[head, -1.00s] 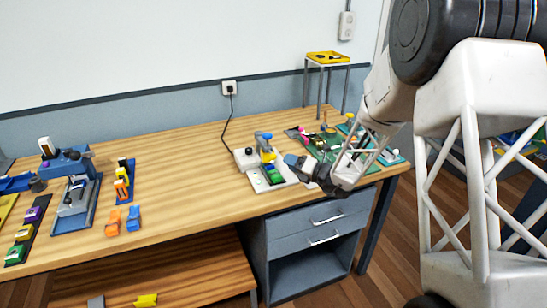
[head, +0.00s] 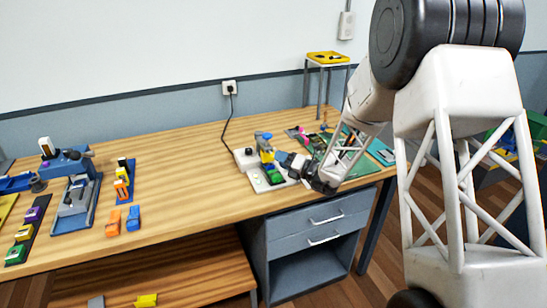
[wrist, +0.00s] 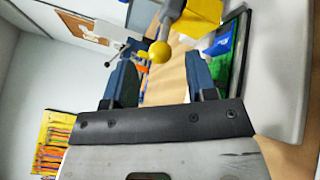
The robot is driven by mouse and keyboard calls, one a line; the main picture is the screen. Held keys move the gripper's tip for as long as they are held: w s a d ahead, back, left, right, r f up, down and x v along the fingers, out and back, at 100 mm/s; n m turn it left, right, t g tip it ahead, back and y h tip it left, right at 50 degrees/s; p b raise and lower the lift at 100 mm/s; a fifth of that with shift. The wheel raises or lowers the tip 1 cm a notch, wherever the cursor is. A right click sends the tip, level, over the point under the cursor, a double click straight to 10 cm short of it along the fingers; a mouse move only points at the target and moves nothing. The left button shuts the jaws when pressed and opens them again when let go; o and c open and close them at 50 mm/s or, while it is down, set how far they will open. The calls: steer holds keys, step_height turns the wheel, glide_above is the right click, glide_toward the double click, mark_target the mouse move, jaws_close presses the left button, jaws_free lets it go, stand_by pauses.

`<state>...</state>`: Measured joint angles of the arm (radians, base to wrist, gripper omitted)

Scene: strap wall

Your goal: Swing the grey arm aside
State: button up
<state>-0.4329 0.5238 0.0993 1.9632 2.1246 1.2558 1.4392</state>
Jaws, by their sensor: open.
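A small device with a pale base (head: 257,183) stands near the front edge of the table, with a blue and yellow upright part (head: 265,150) and a green block (head: 273,176). In the wrist view a grey-blue stem (wrist: 172,12) ends in a yellow ball (wrist: 160,51); I take this stem as the grey arm, though I cannot be sure. My gripper (head: 284,160) is just right of the device. In the wrist view its two blue fingers (wrist: 160,78) are apart, with the yellow ball between and beyond their tips. Contact is not visible.
A green board with small parts (head: 345,150) lies right of my gripper. A blue machine (head: 72,190) and orange and blue blocks (head: 123,221) stand at the left. A black cable (head: 228,125) runs from the device to the wall socket. The table's middle is clear.

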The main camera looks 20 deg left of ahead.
mark_target(265, 148)
steer(key=shift+w+a, duration=0.2)
steer(key=shift+a, duration=0.85)
steer(key=shift+w+a, duration=0.2)
steer(key=shift+a, duration=0.8)
jaws_close()
